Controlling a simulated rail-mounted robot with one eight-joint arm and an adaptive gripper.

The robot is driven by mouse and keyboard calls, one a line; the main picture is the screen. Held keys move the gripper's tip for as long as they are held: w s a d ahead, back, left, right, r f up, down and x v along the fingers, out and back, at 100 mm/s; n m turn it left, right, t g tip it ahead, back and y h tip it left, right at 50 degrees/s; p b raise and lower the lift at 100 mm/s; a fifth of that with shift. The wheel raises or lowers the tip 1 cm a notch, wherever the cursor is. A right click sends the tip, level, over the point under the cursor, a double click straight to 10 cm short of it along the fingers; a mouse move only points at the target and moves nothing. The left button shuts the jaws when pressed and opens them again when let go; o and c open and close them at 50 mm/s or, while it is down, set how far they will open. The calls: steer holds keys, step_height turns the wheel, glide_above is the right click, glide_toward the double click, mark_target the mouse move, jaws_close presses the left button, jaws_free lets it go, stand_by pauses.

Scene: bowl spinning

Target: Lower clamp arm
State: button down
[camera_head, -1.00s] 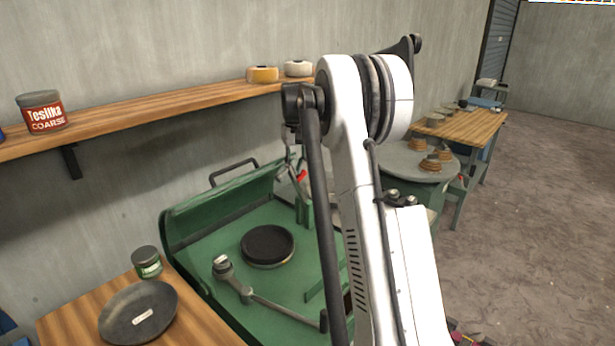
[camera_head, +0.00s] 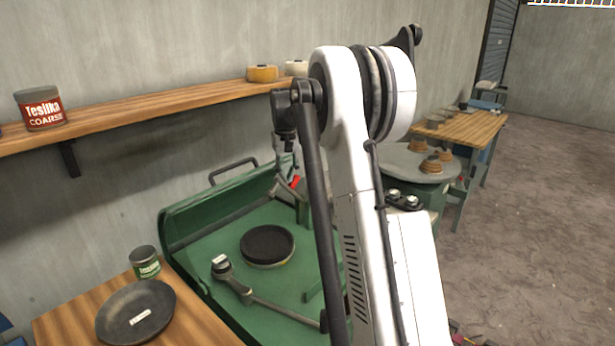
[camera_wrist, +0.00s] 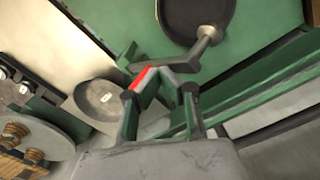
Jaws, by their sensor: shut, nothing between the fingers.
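The clamp arm is most likely the grey cranked lever (camera_head: 265,302) with a round head on the green machine, in front of the black round wheel (camera_head: 267,243). In the wrist view the lever (camera_wrist: 192,60) runs below the wheel (camera_wrist: 192,14). My gripper (camera_head: 291,187) hangs above the machine's back right part, behind the wheel in the head view, with a red patch near its tips. In the wrist view my gripper (camera_wrist: 157,73) is shut and empty, its tips overlapping the lever's near end in the picture. I cannot tell whether they touch.
The green machine's raised back wall (camera_head: 190,208) carries a dark handle. A wooden shelf (camera_head: 160,108) runs above. A dark bowl (camera_head: 115,322) and a small green can (camera_head: 145,262) stand front left. A grey turntable (camera_head: 400,162) lies right, beyond my arm.

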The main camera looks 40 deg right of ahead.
mark_target(278, 182)
steer(key=shift+s+a+f+b, duration=0.15)
steer(key=shift+a+f+b, duration=0.55)
steer(key=shift+a, duration=0.4)
steer(key=shift+s+a+f+b, duration=0.15)
steer(key=shift+a+f+b, duration=0.4)
steer(key=shift+a+f, duration=0.45)
steer(key=shift+d, duration=0.1)
steer(key=shift+r+p, duration=3.1)
steer(key=shift+r, duration=2.9)
